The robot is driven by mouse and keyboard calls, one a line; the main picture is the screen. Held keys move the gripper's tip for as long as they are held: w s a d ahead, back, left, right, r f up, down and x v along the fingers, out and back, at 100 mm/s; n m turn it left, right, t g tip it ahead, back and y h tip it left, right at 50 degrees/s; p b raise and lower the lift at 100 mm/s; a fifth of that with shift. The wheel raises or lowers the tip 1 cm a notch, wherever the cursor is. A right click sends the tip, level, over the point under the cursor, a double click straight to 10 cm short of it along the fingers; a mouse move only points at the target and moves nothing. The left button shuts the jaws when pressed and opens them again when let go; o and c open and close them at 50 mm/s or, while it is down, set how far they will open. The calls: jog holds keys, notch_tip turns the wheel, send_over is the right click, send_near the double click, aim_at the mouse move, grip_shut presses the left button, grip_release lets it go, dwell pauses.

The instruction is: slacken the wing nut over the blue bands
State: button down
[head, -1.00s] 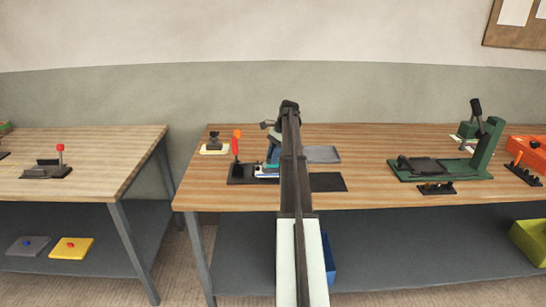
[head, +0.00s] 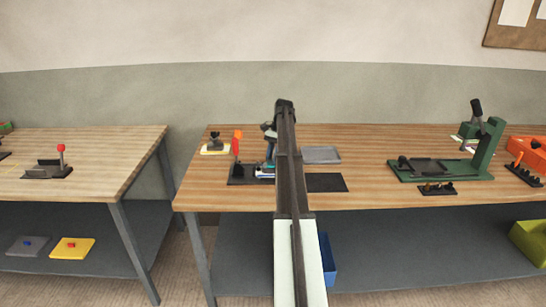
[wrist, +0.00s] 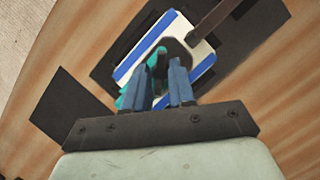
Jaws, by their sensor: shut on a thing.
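In the wrist view, a white plate with blue bands (wrist: 138,55) lies on a dark base (wrist: 112,68). My gripper (wrist: 168,65) is over it, its two blue fingers close together with a narrow gap. They are shut on the wing nut, which they mostly hide. A dark many-sided piece (wrist: 178,47) shows just beyond the fingertips. A teal part (wrist: 126,100) shows beside and behind the left finger.
A brown bar (wrist: 215,15) reaches in above the plate. On the bench lie a grey tray (head: 321,155), a black mat (head: 326,182) and a green press (head: 440,160) farther right. A small dark-topped item (head: 214,145) stands at the back left. Bench between mat and press is clear.

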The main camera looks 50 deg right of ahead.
jog(key=shift+d+f, duration=0.1)
jog(key=c, duration=0.9)
grip_release()
jog(key=shift+c, duration=0.2)
